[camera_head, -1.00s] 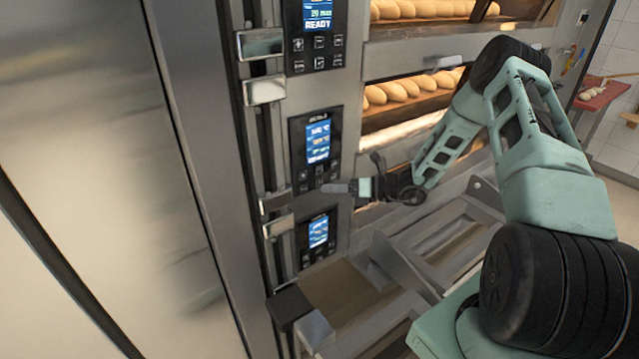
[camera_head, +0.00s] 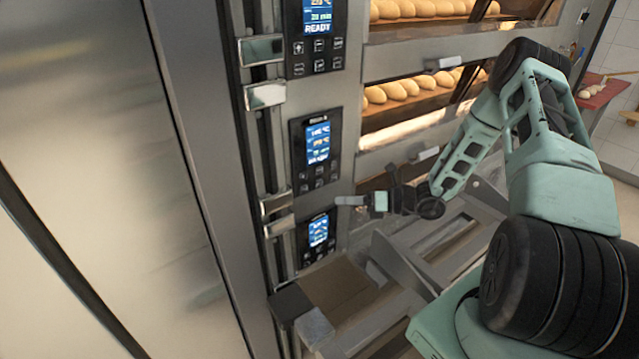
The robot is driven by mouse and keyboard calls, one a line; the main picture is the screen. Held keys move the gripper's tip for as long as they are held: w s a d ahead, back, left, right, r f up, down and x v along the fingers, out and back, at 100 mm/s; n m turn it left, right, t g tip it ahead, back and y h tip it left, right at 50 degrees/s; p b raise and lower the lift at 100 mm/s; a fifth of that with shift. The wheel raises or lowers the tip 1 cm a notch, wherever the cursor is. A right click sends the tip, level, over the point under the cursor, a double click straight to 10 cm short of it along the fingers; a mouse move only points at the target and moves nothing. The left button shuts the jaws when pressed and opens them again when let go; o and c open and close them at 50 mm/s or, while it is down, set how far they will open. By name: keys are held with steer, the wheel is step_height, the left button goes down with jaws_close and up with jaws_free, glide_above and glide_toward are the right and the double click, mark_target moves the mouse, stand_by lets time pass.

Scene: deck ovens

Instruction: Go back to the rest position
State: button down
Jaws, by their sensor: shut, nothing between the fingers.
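My gripper (camera_head: 349,200) is shut and empty. Its fingers point left, in front of the deck oven, near the lowest control panel (camera_head: 318,233). I cannot tell whether the fingertips touch the oven front. My arm reaches in from the lower right, with its elbow raised in front of the oven decks. The middle control panel (camera_head: 317,146) is lit, just above and left of the gripper.
Loaves (camera_head: 405,88) lie in two lit oven decks behind glass. The upper control panel (camera_head: 319,30) reads READY. A metal frame (camera_head: 400,262) stands below my arm. A large steel panel (camera_head: 80,150) fills the left. A red board (camera_head: 602,92) is at far right.

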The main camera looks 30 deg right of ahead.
stand_by(0.4)
steer(key=s+a+r+n+g, duration=0.3)
steer(key=a+n+g, duration=0.1)
steer(key=a+n, duration=0.25)
steer(key=s+a+r+n+g, duration=0.3)
steer(key=a+n+g, duration=0.15)
steer(key=a, duration=0.25)
steer(key=s+a+r+n+g, duration=0.3)
steer(key=a+r+n+g, duration=0.1)
steer(key=a+n, duration=0.25)
steer(key=s+a+r+n+h, duration=0.2)
steer(key=s+n+h, duration=0.1)
steer(key=s+n, duration=0.3)
steer(key=s+a+r+n+t+h, duration=0.1)
steer(key=s+a+r+n+h, duration=0.2)
steer(key=s+n, duration=0.3)
steer(key=s+a+r+n+h, duration=0.2)
steer(key=s+n+h, duration=0.3)
steer(key=n, duration=0.7)
steer(key=shift+s+a+r, duration=0.3)
steer(key=shift+s+r, duration=0.45)
steer(key=shift+s, duration=0.1)
